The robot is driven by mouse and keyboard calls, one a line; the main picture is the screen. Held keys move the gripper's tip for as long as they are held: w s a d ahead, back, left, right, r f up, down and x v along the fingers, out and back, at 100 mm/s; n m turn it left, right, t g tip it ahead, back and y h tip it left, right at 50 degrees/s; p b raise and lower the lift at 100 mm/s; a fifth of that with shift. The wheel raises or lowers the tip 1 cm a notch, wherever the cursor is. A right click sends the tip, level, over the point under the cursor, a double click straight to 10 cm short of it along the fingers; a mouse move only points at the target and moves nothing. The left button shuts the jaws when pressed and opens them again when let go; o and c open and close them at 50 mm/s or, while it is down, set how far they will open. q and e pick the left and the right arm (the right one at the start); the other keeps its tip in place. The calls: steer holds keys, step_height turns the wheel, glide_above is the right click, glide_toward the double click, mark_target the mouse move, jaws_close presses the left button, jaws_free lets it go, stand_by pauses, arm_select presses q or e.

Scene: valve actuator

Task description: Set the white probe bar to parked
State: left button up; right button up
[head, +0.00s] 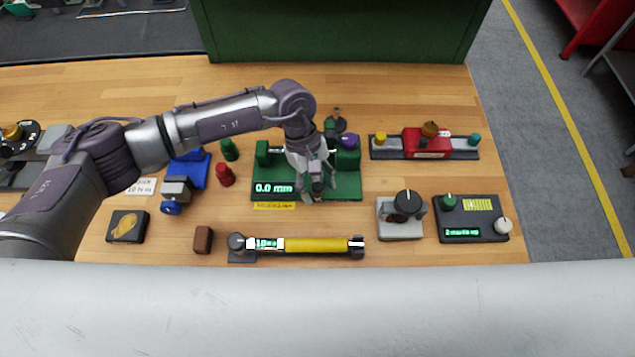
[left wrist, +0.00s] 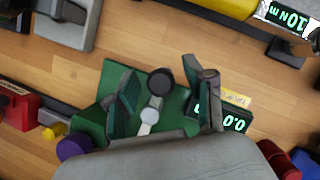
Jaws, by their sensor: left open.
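The green gauge base (head: 345,187) lies mid-table, with a lit "0.0 mm" display and two upright green blocks at its back. A short pale bar (left wrist: 153,108), which looks like the white probe bar, lies on the green base (left wrist: 116,72) in the left wrist view, between a black round knob (left wrist: 160,81) and a pale disc. My left gripper (head: 320,190) points down over the base from above and is open. In the left wrist view its fingers (left wrist: 165,78) stand on both sides of the knob and bar; contact cannot be told. In the head view the gripper largely hides the bar.
A yellow torque tool (head: 318,246) lies in front of the base. A grey box with a black knob (head: 407,205) and a dark panel (head: 472,220) stand to the right. A red carriage on a rail (head: 427,143) is behind.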

arm_select(q)
jaws_close()
steer(key=shift+d+f+n+b, duration=0.15)
steer(key=shift+d+n+b, duration=0.15)
steer(key=shift+n+b, duration=0.55)
steer(key=d+n+t+b, duration=0.1)
steer(key=n+b, duration=0.2)
steer(key=b, duration=0.1)
steer(key=w+d+n+t+h+b, duration=0.1)
steer(key=n+b, duration=0.2)
steer(key=b, duration=0.1)
steer(key=w+d+n+t+h+b, duration=0.1)
steer(key=n+b, duration=0.3)
steer(key=b, duration=0.1)
steer(key=shift+w+d+t, duration=0.2)
steer(key=shift+d+t, duration=0.15)
steer(key=shift+t, duration=0.05)
steer(key=shift+w+d+r+n+t+b, duration=0.1)
steer(key=shift+w+n+t+b, duration=0.15)
steer(key=shift+n+b, duration=0.5)
steer(key=shift+w+d+r+n+t+b, duration=0.1)
steer(key=shift+w+n+t+b, duration=0.15)
steer(key=shift+n+b, duration=0.4)
